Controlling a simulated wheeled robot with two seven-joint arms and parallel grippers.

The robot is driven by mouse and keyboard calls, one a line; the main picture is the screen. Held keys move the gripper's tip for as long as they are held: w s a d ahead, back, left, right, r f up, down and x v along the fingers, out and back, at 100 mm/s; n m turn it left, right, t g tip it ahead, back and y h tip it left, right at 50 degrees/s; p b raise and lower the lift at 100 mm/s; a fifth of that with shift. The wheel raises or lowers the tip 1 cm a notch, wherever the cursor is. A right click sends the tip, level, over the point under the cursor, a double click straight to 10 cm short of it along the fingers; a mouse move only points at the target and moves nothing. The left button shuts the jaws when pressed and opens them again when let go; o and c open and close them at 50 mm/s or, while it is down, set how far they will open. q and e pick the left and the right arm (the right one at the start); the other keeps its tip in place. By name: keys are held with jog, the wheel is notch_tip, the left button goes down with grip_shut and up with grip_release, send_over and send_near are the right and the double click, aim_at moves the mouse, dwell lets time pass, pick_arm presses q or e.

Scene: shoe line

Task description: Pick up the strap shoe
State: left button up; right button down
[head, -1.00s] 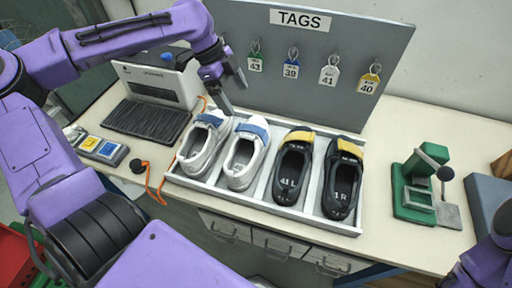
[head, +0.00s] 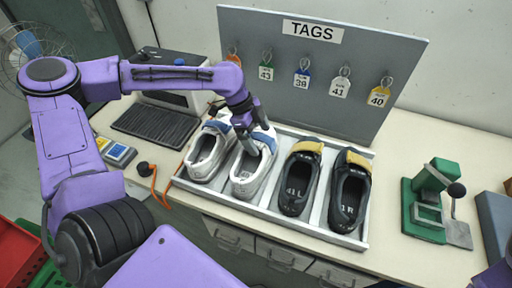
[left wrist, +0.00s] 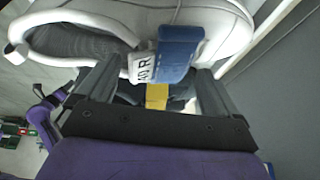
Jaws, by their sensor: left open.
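Two white shoes with blue straps stand at the left of the shoe tray (head: 265,215). My left gripper (head: 255,147) is open over the right one of these white shoes (head: 246,180), by its blue strap. In the left wrist view this white shoe (left wrist: 95,32) spans the top, and its blue strap (left wrist: 178,50) with a "40 R" label lies ahead of the open fingers (left wrist: 150,92). The other white shoe (head: 203,158) stands to its left. Two black shoes with yellow straps, a black left one (head: 294,198) and a black right one (head: 345,207), stand at the right.
A grey board (head: 300,90) marked TAGS, with several hanging tags, stands behind the tray. A green press (head: 428,205) stands at the right. A printer (head: 180,95) and an orange cord (head: 160,185) are at the left. The table between tray and press is clear.

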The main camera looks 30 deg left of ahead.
pick_arm(q)
jog(key=shift+r, duration=0.1)
jog(key=c, duration=1.6)
grip_shut()
jog(key=shift+r, duration=0.15)
